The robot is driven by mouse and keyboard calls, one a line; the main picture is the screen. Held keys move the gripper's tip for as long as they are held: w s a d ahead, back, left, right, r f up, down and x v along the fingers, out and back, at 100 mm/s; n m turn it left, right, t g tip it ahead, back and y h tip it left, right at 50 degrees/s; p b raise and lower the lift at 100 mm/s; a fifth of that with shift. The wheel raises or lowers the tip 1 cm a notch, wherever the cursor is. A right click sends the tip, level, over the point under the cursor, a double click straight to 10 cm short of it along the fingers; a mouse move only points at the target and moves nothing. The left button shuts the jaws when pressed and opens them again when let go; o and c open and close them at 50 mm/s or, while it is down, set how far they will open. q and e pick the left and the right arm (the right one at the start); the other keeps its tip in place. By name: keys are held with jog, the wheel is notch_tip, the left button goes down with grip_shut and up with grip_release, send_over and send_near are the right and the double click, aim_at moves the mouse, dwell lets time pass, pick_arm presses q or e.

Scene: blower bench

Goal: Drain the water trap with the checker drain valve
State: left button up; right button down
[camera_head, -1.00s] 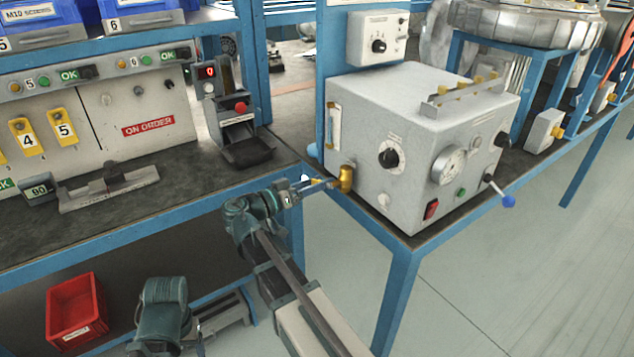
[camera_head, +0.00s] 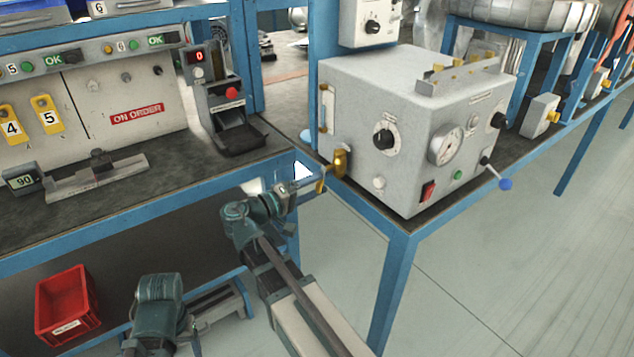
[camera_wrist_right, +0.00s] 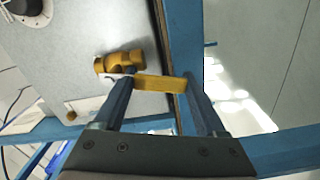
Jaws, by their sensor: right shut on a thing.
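The checker (camera_head: 400,140) is a grey box with a gauge, knobs and a red switch, on the bench corner. Its brass drain valve (camera_head: 340,163) sticks out low on its left side; the valve body also shows in the right wrist view (camera_wrist_right: 120,62). My right gripper (camera_head: 316,186) is shut on the valve's yellow lever (camera_wrist_right: 160,83), which lies across between the fingers. A narrow upright tube (camera_head: 328,118) is on the checker's left side; I cannot tell whether it is the water trap. My left gripper is not in view.
The blue bench frame (camera_head: 397,255) runs close below the valve. A black-and-grey stand with a red button (camera_head: 230,92) is on the left bench. A red bin (camera_head: 67,305) sits low at the left. Open floor (camera_head: 500,280) lies at the right.

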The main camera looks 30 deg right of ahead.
jog(key=shift+s+f+n, duration=0.1)
jog(key=shift+s+n, duration=0.15)
jog(key=shift+n, duration=0.25)
jog(key=shift+s, duration=0.1)
grip_release()
jog(key=shift+a, duration=0.1)
jog(key=s+a, duration=0.1)
jog(key=a, duration=1.2)
jog(key=shift+a, duration=0.35)
